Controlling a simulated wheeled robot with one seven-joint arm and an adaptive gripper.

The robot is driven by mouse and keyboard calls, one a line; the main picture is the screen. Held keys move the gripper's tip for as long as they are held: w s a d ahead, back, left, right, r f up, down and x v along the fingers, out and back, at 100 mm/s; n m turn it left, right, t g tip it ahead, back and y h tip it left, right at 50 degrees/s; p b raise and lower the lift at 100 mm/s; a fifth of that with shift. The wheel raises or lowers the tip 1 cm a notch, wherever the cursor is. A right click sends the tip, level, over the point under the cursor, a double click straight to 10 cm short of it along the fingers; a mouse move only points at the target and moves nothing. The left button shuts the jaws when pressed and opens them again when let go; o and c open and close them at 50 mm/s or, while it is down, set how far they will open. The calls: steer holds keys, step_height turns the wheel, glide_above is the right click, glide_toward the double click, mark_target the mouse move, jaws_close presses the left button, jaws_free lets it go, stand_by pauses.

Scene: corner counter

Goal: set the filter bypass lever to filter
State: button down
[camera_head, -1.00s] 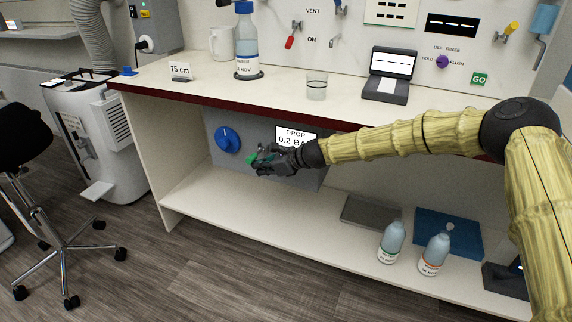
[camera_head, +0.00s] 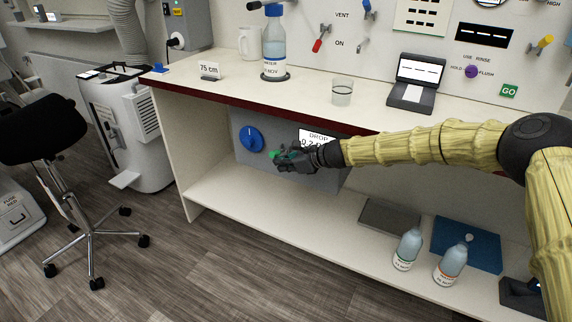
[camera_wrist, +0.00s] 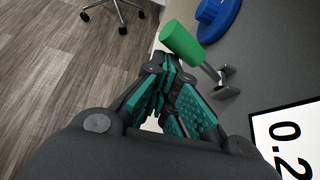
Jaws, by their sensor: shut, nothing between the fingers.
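The lever has a green handle (camera_wrist: 181,43) on a metal stem, mounted on the grey panel under the counter; its green end (camera_head: 274,154) also shows in the head view beside my fingers. In the wrist view the handle points up and left, away from its mount. My gripper (camera_wrist: 165,68) is shut and empty, its fingertips just below the handle and left of the stem. I cannot tell whether they touch it. In the head view my gripper (camera_head: 283,157) partly covers the lever and the panel. No lever position label is readable.
A blue round knob (camera_head: 251,139) sits on the panel left of the lever, and it shows in the wrist view (camera_wrist: 218,16). A display (camera_wrist: 289,137) reading 0.2 is on the right. Two bottles (camera_head: 407,249) (camera_head: 451,263) stand on the lower shelf, whose left part is clear.

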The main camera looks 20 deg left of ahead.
stand_by(0.3)
steer(key=s+d+r, duration=0.1)
steer(key=d, duration=1.3)
steer(key=shift+s+d+r, duration=0.25)
steer(key=shift+d, duration=0.05)
